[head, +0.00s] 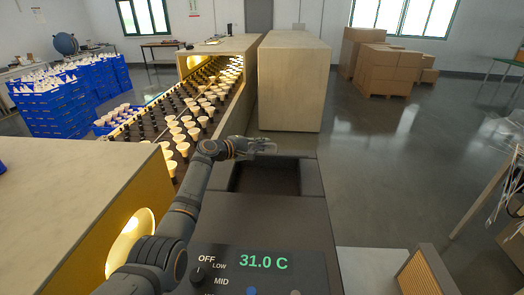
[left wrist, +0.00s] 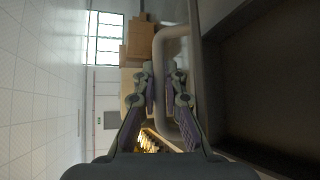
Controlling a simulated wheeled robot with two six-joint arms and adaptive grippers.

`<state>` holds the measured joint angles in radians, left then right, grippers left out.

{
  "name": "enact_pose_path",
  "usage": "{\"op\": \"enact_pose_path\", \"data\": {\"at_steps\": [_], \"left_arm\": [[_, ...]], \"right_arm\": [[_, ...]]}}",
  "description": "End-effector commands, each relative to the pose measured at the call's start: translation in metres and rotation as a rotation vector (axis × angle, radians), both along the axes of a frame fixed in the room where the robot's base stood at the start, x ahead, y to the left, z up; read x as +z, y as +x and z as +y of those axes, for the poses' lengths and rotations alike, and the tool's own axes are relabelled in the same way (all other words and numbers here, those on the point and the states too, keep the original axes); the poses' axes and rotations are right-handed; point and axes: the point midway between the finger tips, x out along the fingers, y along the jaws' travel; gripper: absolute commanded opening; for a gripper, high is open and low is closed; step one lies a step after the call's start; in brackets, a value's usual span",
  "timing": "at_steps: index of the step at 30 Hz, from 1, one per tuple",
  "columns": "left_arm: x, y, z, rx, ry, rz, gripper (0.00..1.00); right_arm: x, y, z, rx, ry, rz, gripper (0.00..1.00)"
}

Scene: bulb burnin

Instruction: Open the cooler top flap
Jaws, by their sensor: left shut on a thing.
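The cooler (head: 265,220) is the dark grey box in the middle front of the head view, with a green 31.0 C readout (head: 263,262). A dark rectangular recess (head: 265,178) shows in its top; I cannot tell the flap's exact angle. My left gripper (head: 268,147) is at the far edge of this recess. In the left wrist view my left gripper (left wrist: 163,72) is shut on a pale, rounded bar handle (left wrist: 160,38), which runs between its fingers. A dark framed panel or cavity (left wrist: 265,85) fills the right of that view. My right gripper is not in view.
A conveyor of bulbs (head: 180,115) runs into a lit tunnel (head: 215,50) behind left. A tall beige cabinet (head: 290,90) stands just beyond the cooler. A beige-topped unit (head: 80,200) is at left.

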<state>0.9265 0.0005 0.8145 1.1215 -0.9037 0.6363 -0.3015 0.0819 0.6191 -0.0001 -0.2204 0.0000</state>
Motion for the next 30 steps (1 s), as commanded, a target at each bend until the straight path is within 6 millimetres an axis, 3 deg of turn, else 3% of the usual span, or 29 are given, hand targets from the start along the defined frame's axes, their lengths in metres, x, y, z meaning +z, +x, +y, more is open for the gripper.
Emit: {"op": "enact_pose_path", "data": {"at_steps": [1, 13, 14, 16, 30], "left_arm": [[0.0113, 0.0033, 0.0, 0.006, -0.01, -0.011, 0.0], [0.0136, 0.0043, -0.0004, 0.006, -0.012, -0.009, 0.0], [0.0138, 0.0044, -0.0004, 0.006, -0.012, -0.009, 0.14], [0.0136, 0.0043, -0.0004, 0.006, -0.012, -0.009, 0.2], [0.0072, 0.001, 0.0028, 0.004, -0.005, 0.001, 0.2]], "right_arm": [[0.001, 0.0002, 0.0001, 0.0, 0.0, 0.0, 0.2], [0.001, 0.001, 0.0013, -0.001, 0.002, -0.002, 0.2], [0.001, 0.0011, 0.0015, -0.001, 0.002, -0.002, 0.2], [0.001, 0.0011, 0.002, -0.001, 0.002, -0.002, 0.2], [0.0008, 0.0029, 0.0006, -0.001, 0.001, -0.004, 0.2]]}}
